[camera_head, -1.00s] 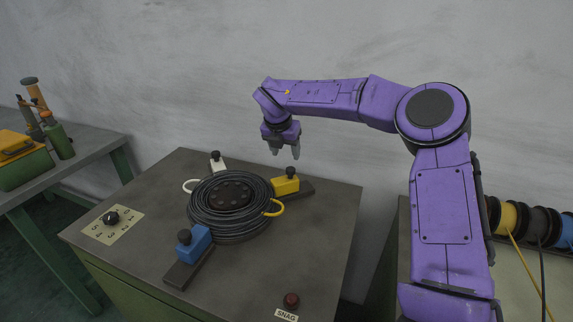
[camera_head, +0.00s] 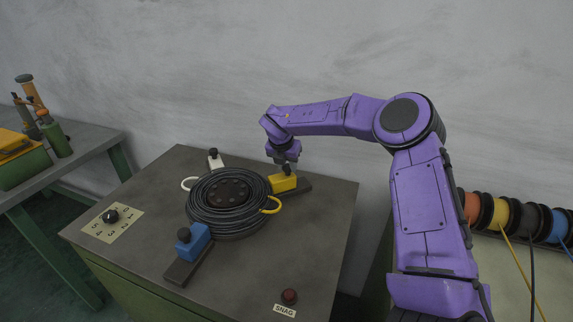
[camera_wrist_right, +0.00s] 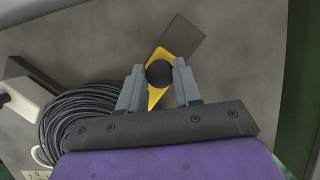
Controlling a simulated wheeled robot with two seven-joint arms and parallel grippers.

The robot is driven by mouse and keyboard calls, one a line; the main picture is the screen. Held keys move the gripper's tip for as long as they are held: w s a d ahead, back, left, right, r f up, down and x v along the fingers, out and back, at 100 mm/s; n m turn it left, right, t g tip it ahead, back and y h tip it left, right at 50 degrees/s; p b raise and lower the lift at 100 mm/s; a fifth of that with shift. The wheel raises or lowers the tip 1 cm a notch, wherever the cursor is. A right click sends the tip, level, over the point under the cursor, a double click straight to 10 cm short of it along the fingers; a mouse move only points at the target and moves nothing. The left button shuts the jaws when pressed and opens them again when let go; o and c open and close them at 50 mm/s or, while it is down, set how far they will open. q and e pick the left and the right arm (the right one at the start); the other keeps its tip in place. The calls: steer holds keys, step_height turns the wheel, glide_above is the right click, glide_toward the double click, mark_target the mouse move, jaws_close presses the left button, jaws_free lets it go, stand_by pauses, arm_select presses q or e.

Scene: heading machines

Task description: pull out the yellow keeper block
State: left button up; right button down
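The yellow keeper block (camera_head: 283,183) sits on a dark rail at the back right of the cable coil (camera_head: 215,219), with a black knob on top. It also shows in the right wrist view (camera_wrist_right: 179,51), with its round black knob (camera_wrist_right: 159,74) between the fingers. My right gripper (camera_head: 286,166) is directly above the block, fingers down around the knob. In the right wrist view its fingers (camera_wrist_right: 158,83) stand apart on either side of the knob, with narrow gaps that look clear. A yellow loop (camera_head: 273,206) shows at the coil's right edge. My left gripper is out of view.
A blue block (camera_head: 193,241) on a rail and a white block (camera_head: 215,160) stand around the coil. A numbered dial (camera_head: 111,216) is at left, a red SNAG button (camera_head: 289,296) at front right. Cable spools (camera_head: 500,214) stand beyond my right arm.

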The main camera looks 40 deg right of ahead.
steer(key=d, duration=0.2)
steer(key=s+d, duration=0.1)
steer(key=d, duration=0.1)
steer(key=shift+s+d+b, duration=0.2)
steer(key=shift+d+b, duration=0.05)
steer(key=shift+b, duration=0.1)
steer(key=shift+s+d, duration=0.15)
steer(key=shift+d, duration=0.2)
steer(key=shift+a+r, duration=0.1)
steer(key=c, duration=0.9)
jaws_free()
steer(key=shift+o, duration=0.6)
steer(key=shift+s+d, duration=0.15)
steer(key=shift+d, duration=0.15)
steer(key=b+v, duration=0.2)
steer(key=v, duration=0.8)
steer(key=shift+r, duration=0.2)
